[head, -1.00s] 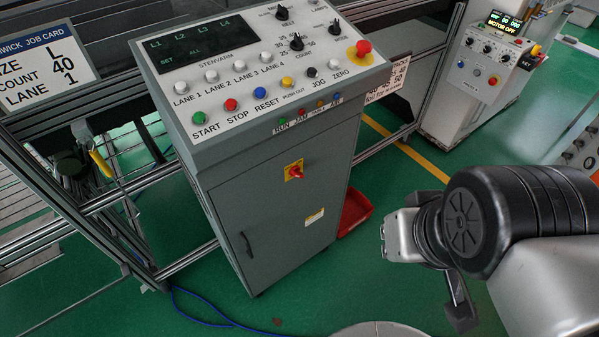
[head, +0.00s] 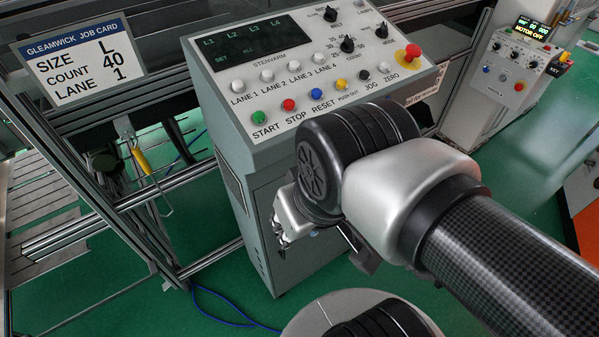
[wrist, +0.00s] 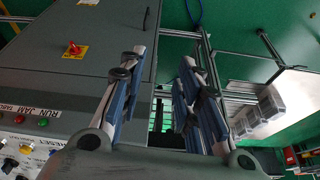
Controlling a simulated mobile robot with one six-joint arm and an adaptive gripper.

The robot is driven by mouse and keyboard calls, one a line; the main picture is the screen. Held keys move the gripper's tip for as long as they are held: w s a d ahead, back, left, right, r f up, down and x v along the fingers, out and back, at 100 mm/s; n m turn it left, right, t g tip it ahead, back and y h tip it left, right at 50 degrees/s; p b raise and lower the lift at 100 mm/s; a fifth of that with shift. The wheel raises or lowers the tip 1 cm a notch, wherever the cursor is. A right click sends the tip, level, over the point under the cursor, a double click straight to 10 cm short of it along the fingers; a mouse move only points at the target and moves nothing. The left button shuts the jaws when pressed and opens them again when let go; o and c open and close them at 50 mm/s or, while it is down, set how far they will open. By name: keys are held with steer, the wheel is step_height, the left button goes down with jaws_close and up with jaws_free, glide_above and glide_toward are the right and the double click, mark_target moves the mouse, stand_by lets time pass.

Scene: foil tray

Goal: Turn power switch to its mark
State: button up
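The power switch (wrist: 73,48) is a red rotary knob on a yellow square plate, on the grey front of the cabinet. It shows at the upper left of the wrist view. In the head view my arm hides it. Its mark is too small to make out. My gripper (wrist: 164,60) is open and empty, with its two fingers apart. In the wrist view the switch lies to the left of the fingers, apart from them. In the head view my gripper (head: 281,236) is partly hidden behind my wrist, in front of the cabinet's lower front.
The sloped control panel (head: 372,62) on the cabinet carries several buttons, knobs and a red emergency stop (head: 408,54). A job card (head: 82,62) hangs at the left on a metal frame. A second machine (head: 519,65) stands at the right. Green floor lies between them.

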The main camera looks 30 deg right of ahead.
steer(key=w+f+m+g+y, duration=0.45)
steer(key=f+m+y, duration=0.2)
steer(key=f, duration=0.25)
steer(key=w+d+f+m+t+y+b, duration=0.1)
steer(key=w+d+f+m+t+y, duration=0.4)
steer(key=d, duration=0.4)
steer(key=s+d+f+m+t+h, duration=0.3)
steer(key=d+f+m+t+h, duration=0.2)
steer(key=d+f+m+t, duration=0.3)
steer(key=s+d+f+m+t+h, duration=0.2)
steer(key=d+f+m+t+h, duration=0.4)
steer(key=d, duration=0.5)
steer(key=w+a+b, duration=0.1)
steer(key=w+b, duration=0.2)
steer(key=w, duration=1.4)
steer(key=shift+a+f+y, duration=0.25)
steer(key=shift+a+y, duration=0.1)
steer(key=shift+y, duration=0.1)
steer(key=shift+g, duration=0.25)
steer(key=shift+c, duration=0.5)
jaws_close()
